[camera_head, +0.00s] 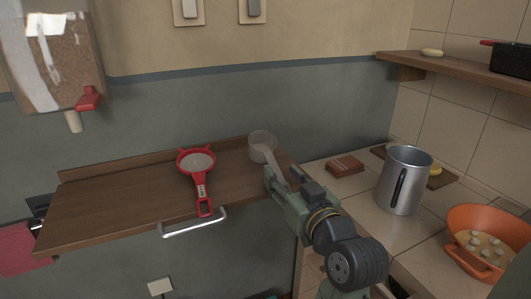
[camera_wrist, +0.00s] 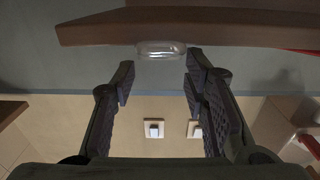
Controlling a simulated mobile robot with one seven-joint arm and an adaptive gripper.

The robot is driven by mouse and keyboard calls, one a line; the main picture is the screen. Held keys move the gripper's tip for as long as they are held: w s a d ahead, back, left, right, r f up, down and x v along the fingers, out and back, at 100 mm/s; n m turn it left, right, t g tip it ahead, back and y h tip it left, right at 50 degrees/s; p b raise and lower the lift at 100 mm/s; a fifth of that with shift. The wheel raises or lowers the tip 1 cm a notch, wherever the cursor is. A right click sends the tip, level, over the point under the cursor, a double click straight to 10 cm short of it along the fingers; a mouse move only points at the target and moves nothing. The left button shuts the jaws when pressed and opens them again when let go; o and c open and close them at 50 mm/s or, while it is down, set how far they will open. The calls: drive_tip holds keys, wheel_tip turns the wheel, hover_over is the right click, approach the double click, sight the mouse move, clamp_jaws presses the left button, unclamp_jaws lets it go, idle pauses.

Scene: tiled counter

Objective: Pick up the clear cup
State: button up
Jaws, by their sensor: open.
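The clear cup (camera_head: 261,141) stands near the right end of the wooden shelf, close to the wall. In the wrist view the cup (camera_wrist: 161,49) appears as a pale, see-through shape at the shelf's edge, centred ahead of the fingertips. My gripper (camera_head: 275,170) is at the shelf's right end, right beside the cup in the head view and partly covering its lower side. In the wrist view my gripper (camera_wrist: 160,74) has its two fingers spread wide with nothing between them. Whether a finger touches the cup cannot be told.
A red strainer (camera_head: 198,170) lies on the wooden shelf (camera_head: 120,205), left of the cup. A metal handle (camera_head: 194,224) sticks out at the shelf's front. On the tiled counter at right are a brown block (camera_head: 344,165), a steel pitcher (camera_head: 404,180) and an orange colander (camera_head: 484,222).

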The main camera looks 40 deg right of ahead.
sight(274, 165)
drive_tip(key=p+x, duration=0.1)
drive_tip(key=x, duration=0.5)
drive_tip(key=shift+w+d+p, duration=0.15)
drive_tip(key=shift+w+p, duration=0.2)
clamp_jaws()
